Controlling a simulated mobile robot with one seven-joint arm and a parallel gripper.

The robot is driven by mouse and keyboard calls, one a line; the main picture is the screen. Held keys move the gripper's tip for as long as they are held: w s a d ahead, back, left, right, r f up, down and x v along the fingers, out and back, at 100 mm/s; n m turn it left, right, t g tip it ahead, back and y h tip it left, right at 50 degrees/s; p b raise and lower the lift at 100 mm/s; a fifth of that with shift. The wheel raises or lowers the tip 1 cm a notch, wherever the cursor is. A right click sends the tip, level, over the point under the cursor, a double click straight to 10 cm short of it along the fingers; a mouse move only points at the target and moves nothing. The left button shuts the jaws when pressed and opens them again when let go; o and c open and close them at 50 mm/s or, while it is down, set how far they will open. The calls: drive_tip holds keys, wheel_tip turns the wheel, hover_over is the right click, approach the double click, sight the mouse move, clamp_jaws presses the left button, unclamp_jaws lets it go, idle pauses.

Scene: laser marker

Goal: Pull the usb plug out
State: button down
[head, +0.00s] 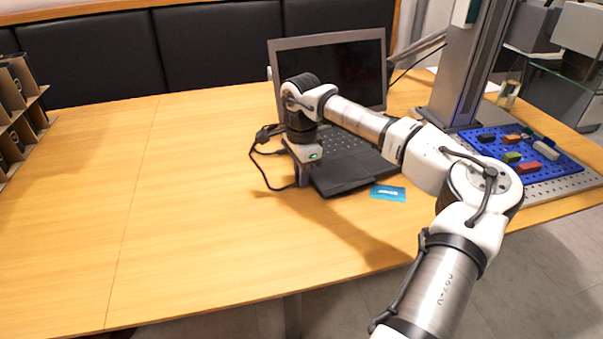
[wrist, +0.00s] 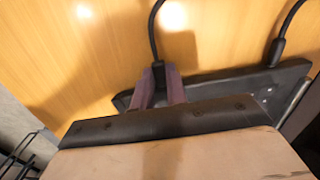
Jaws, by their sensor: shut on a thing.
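The open dark laptop (head: 352,172) stands on the wooden table, its screen upright. My gripper (head: 303,178) points down at the laptop's left side. In the wrist view its two purple fingers (wrist: 160,86) are shut beside the laptop's edge (wrist: 235,82). A black cable (wrist: 153,35) runs into the spot between the fingers. The usb plug at its end is mostly hidden between them, so I cannot tell whether it is still seated in the port. A second black cable (wrist: 283,40) reaches the same laptop edge further right.
A small blue card (head: 388,193) lies by the laptop's front right corner. A blue board (head: 540,172) with several coloured pieces sits at the right below the grey column (head: 468,75). A cardboard rack (head: 17,110) stands at the far left.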

drive_tip(key=shift+s+a, duration=0.3)
drive_tip(key=shift+a, duration=0.3)
drive_tip(key=shift+s+a, duration=0.25)
drive_tip(key=shift+a, duration=0.3)
drive_tip(key=c, duration=1.4)
unclamp_jaws()
drive_tip(key=shift+r, duration=0.1)
wheel_tip(320, 180, up, 14)
drive_tip(key=shift+f, duration=0.15)
